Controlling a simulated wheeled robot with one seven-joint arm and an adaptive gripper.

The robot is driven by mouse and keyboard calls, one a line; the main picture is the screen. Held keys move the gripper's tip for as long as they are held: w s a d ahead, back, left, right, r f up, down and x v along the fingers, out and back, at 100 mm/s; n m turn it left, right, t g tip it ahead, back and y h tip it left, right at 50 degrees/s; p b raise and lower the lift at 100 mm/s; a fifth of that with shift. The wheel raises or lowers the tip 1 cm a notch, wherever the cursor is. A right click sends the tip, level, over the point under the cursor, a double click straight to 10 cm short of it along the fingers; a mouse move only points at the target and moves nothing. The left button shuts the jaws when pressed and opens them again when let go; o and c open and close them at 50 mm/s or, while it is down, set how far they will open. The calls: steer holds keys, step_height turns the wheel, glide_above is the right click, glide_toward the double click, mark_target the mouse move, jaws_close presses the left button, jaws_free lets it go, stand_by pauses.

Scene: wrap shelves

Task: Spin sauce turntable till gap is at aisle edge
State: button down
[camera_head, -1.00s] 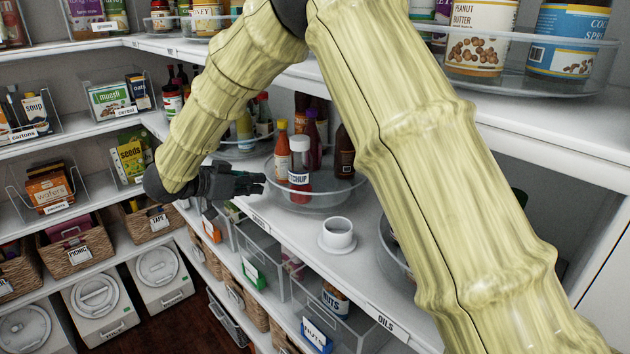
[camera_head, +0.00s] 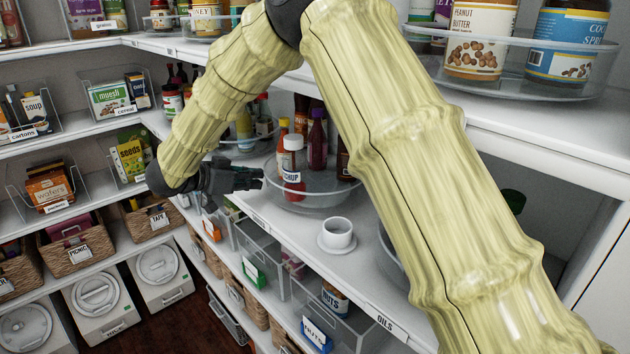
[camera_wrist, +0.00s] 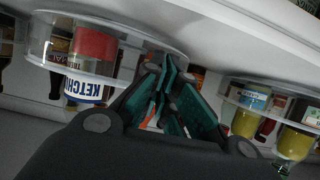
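The sauce turntable (camera_head: 318,198) is a clear round tray on the middle shelf, near its front edge. A ketchup bottle (camera_head: 292,168) with a white cap stands at its front left. An orange-red sauce bottle (camera_head: 283,135), a purple-brown bottle (camera_head: 317,140) and a dark bottle (camera_head: 343,160) stand behind and to the right, the dark one partly hidden by my arm. My gripper (camera_head: 260,180) is at the turntable's left rim, its fingers together and empty, close to the ketchup. In the wrist view my gripper (camera_wrist: 170,75) overlaps the tray; contact is unclear. The ketchup (camera_wrist: 85,92) appears inverted there.
A white cup on a saucer (camera_head: 337,238) stands in front right of the turntable. Another turntable (camera_head: 245,148) with bottles is behind left. The shelf above carries jars in a clear tray (camera_head: 500,75).

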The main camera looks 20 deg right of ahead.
stand_by(0.4)
steer(key=shift+w+a+p, duration=0.2)
steer(key=shift+a+p, duration=0.15)
steer(key=shift+a, duration=0.45)
steer(key=shift+w+a+p, duration=0.2)
steer(key=shift+a+p, duration=0.1)
steer(key=shift+a, duration=0.5)
steer(key=v, duration=1.2)
